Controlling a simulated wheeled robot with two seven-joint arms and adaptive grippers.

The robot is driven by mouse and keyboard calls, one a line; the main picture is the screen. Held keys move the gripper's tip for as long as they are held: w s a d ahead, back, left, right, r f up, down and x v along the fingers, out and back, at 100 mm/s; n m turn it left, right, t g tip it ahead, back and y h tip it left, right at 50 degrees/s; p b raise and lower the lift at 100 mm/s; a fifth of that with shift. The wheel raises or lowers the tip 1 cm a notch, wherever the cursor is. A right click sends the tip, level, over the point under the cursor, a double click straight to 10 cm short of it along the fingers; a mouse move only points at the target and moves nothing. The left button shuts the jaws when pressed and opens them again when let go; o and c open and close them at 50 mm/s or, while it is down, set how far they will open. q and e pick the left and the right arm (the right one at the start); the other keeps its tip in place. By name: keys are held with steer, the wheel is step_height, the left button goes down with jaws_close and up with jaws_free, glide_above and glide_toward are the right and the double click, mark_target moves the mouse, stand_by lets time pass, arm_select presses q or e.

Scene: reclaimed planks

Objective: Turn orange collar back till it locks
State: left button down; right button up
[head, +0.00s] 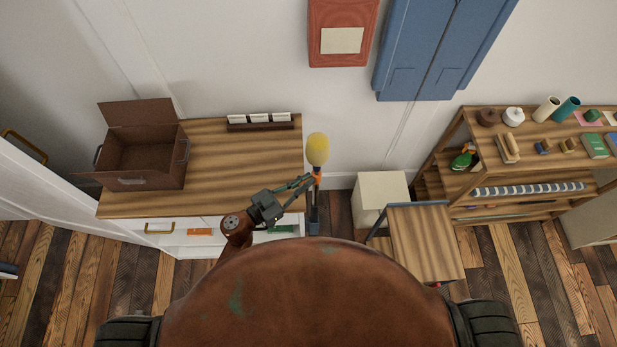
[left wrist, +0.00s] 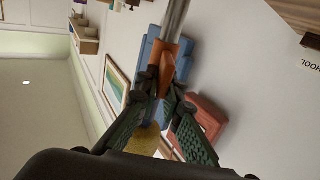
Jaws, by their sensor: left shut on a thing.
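A pole with a yellow fuzzy head (head: 317,149) stands upright beside the wooden counter. Its orange collar (head: 317,179) sits just below the head, with the dark shaft (head: 314,212) beneath. My left gripper (head: 308,182) reaches in from the left and is shut on the pole at the collar. In the left wrist view, the orange collar (left wrist: 155,70) lies at the fingertips of my left gripper (left wrist: 160,92), and a silver tube (left wrist: 175,18) runs from it. The yellow head (left wrist: 143,139) shows between the fingers. The fingers partly hide the collar. My right gripper is not in view.
The counter (head: 240,160) bears an open brown box (head: 140,160) and a dark rack with white blocks (head: 260,122). A pale cabinet (head: 378,192) and a small wooden table (head: 425,245) stand right of the pole. A loaded shelf (head: 530,150) is farther right.

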arm_select(q)
steer(key=shift+s+t, duration=0.1)
steer(key=shift+t, duration=0.2)
steer(key=shift+s+d+n+t+y+p, duration=0.2)
steer(key=shift+n+t+y+p, duration=0.2)
steer(key=shift+n+t+y, duration=0.2)
steer(key=shift+s+d+n+t+y+p, duration=0.15)
steer(key=shift+n+t+y+p, duration=0.25)
steer(key=shift+n+t+y, duration=0.2)
steer(key=shift+w, duration=0.1)
steer(key=y, duration=0.1)
steer(key=n+t+y, duration=0.1)
steer(key=n+t+b, duration=0.1)
steer(key=shift+s+d+y, duration=0.25)
steer(key=shift+d+y, duration=0.05)
steer(key=shift+y, duration=0.1)
